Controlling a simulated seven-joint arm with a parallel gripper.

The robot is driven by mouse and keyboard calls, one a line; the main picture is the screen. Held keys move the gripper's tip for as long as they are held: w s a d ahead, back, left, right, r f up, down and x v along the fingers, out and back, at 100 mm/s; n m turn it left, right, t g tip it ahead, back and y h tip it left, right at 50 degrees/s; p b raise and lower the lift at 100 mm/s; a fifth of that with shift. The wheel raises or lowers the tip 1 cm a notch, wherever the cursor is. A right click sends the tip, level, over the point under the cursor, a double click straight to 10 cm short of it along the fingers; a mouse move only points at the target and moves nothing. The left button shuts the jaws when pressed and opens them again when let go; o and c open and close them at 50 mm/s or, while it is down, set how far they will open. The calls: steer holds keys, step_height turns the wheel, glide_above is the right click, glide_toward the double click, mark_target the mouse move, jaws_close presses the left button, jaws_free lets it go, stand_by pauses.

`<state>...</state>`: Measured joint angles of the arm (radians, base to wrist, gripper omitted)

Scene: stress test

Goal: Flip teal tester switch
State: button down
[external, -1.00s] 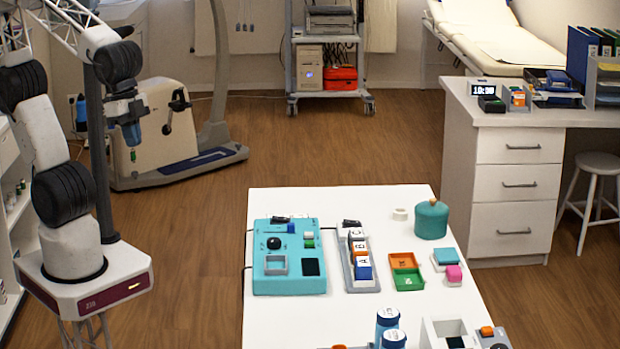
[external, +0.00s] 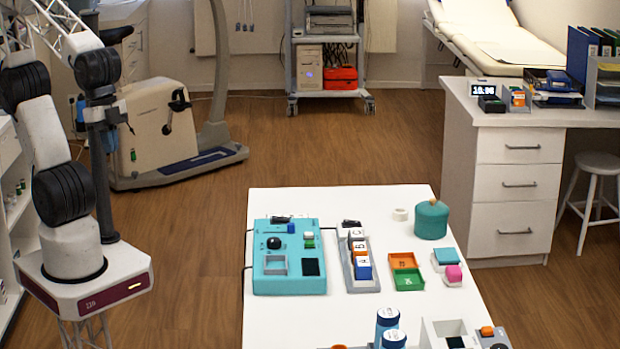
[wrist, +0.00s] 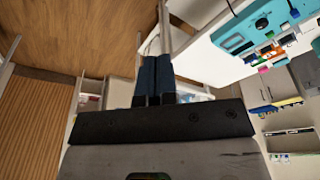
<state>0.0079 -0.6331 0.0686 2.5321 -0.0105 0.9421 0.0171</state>
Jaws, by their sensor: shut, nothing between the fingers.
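The teal tester (external: 263,274) lies at the left of the white table in the external view. It carries a black round knob (external: 274,243), a small blue part (external: 291,228), a white-and-green part (external: 308,239), a grey square frame and a black square. Which of these is the switch, and its position, is too small to tell. The tester also shows tilted at the upper right of the wrist view (wrist: 232,41). My gripper (wrist: 153,62) is shut and empty, with dark blue fingers together. It is far from the tester, up at the left of the room.
Beside the tester, the white table (external: 300,325) holds a grey rack of lettered blocks (external: 361,285), orange and green trays (external: 406,281), a teal jar (external: 431,222) and blue-topped bottles (external: 388,322). Open floor lies between my base and the table.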

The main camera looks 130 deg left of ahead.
steer(key=shift+w+a, duration=0.1)
steer(key=w+a+n+g, duration=0.1)
steer(key=w+a+n, duration=0.1)
steer(key=w+a, duration=0.5)
steer(key=n+g+h, duration=0.1)
steer(key=n+g, duration=0.2)
steer(key=n, duration=0.4)
glide_above(275, 218)
steer(key=w+a, duration=0.2)
step_height(275, 218, down, 12)
steer(key=shift+s, duration=0.25)
steer(key=f, duration=0.4)
steer(key=s+d+f, duration=0.1)
steer(key=f, duration=0.8)
steer(key=shift+s+d+f, duration=0.2)
steer(key=shift+d+f, duration=0.05)
steer(key=shift+f, duration=0.1)
